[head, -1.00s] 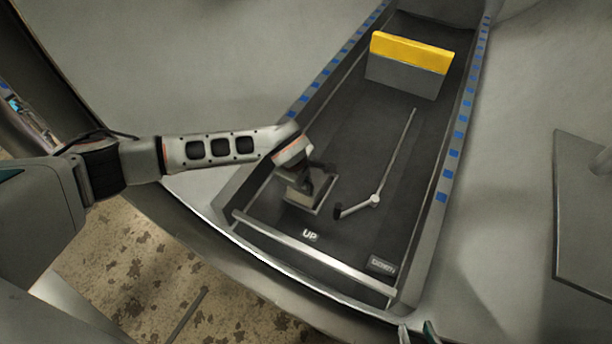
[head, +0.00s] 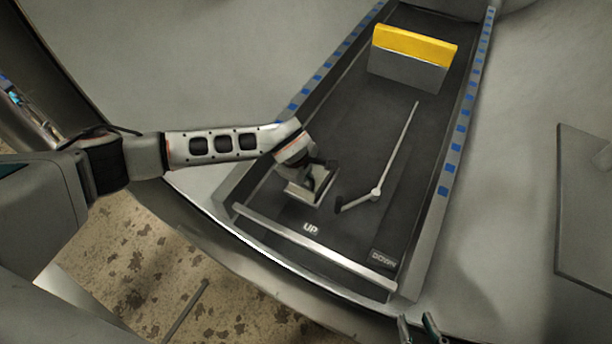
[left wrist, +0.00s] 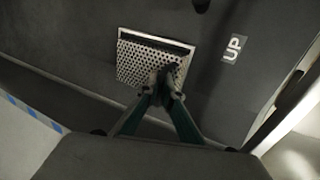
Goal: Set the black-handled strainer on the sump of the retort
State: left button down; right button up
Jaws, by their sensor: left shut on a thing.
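The strainer (head: 312,192) is a small square metal plate with holes and a black handle, at the near left of the retort's dark floor. It also shows in the left wrist view (left wrist: 136,58). My left gripper (head: 318,178) is shut on the black handle (left wrist: 164,76), above the plate. I cannot tell whether the plate touches the floor. No sump opening can be made out; the strainer and gripper hide the floor beneath them. My right gripper (head: 419,328) shows only its fingertips at the bottom edge, apart and empty.
A bent metal rod with a dark grip (head: 377,192) lies right of the strainer. A yellow-topped grey block (head: 410,58) stands farther back. A light crossbar (head: 315,248) spans the near end, by the UP (head: 311,229) and DOWN (head: 383,260) labels. Blue-marked rails line both sides.

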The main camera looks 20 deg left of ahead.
pick_arm(q)
jog(key=shift+s+a+f, duration=0.1)
jog(key=shift+s+f, duration=0.2)
jog(key=shift+f, duration=0.1)
pick_arm(e)
jog(key=shift+f, duration=0.15)
pick_arm(q)
jog(key=c, duration=2.2)
grip_release()
jog(key=shift+o, duration=0.2)
pick_arm(e)
jog(key=shift+s+f, duration=0.15)
jog(key=shift+s, duration=0.05)
pick_arm(q)
jog(key=shift+r, duration=0.1)
pick_arm(e)
jog(key=shift+w, duration=0.15)
pick_arm(q)
jog(key=shift+r, duration=0.35)
jog(key=v, duration=1.1)
jog(key=shift+r, duration=0.2)
